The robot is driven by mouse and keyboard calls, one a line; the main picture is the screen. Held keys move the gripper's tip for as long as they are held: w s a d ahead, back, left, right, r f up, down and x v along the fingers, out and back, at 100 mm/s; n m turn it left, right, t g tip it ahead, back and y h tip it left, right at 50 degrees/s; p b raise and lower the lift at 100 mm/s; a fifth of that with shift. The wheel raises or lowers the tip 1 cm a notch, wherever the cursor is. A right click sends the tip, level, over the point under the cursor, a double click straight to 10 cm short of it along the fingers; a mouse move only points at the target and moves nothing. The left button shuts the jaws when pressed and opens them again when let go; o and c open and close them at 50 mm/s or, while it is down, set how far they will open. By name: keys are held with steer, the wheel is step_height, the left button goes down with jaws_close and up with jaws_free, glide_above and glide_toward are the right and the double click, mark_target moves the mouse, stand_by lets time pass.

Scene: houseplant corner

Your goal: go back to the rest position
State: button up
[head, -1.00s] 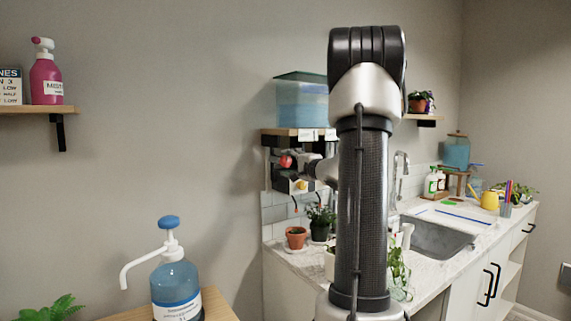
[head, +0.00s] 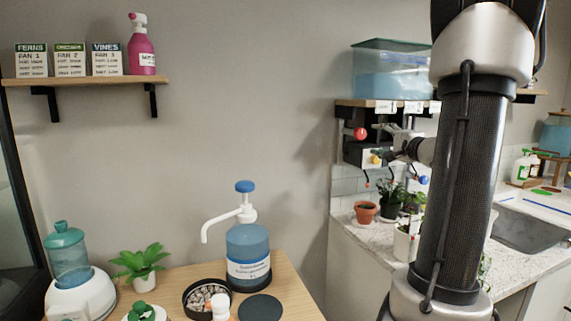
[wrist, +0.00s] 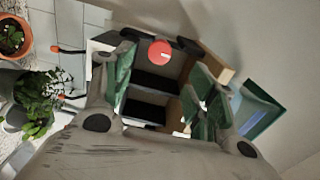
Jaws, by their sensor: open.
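My gripper (wrist: 163,95) is open and empty in the wrist view, its two green-padded fingers spread apart. Between and beyond them is a dark box with a red knob (wrist: 160,53). In the head view my arm rises at the right and its wrist reaches back toward that box, which hangs under a small shelf. The box shows a red knob (head: 360,134), a yellow knob (head: 376,160) and a blue knob (head: 423,180). The fingers are small and partly unclear there. I cannot tell from these views whether they touch the box.
A blue water tank (head: 392,70) stands on the shelf above the box. Potted plants, one in a terracotta pot (head: 365,211), stand on the counter below, beside a sink (head: 530,226). A pump bottle (head: 248,254) and a pebble bowl (head: 207,297) are on the wooden table. The wall between is clear.

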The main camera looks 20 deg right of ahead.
steer(key=s+a+f+n+g+y, duration=0.5)
steer(key=s+a+f+g, duration=0.5)
steer(key=s+a+f, duration=0.5)
steer(key=s+a+n+g+h, duration=0.3)
steer(key=s+a+n+g, duration=0.15)
steer(key=s+n, duration=0.4)
steer(key=a+r+n, duration=0.1)
steer(key=s+a+r+n, duration=0.1)
steer(key=a+n, duration=0.1)
steer(key=a+r+n+t+h, duration=0.1)
steer(key=n, duration=0.1)
steer(key=shift+s+a+r, duration=0.2)
steer(key=shift+s+r, duration=0.05)
steer(key=shift+r, duration=0.1)
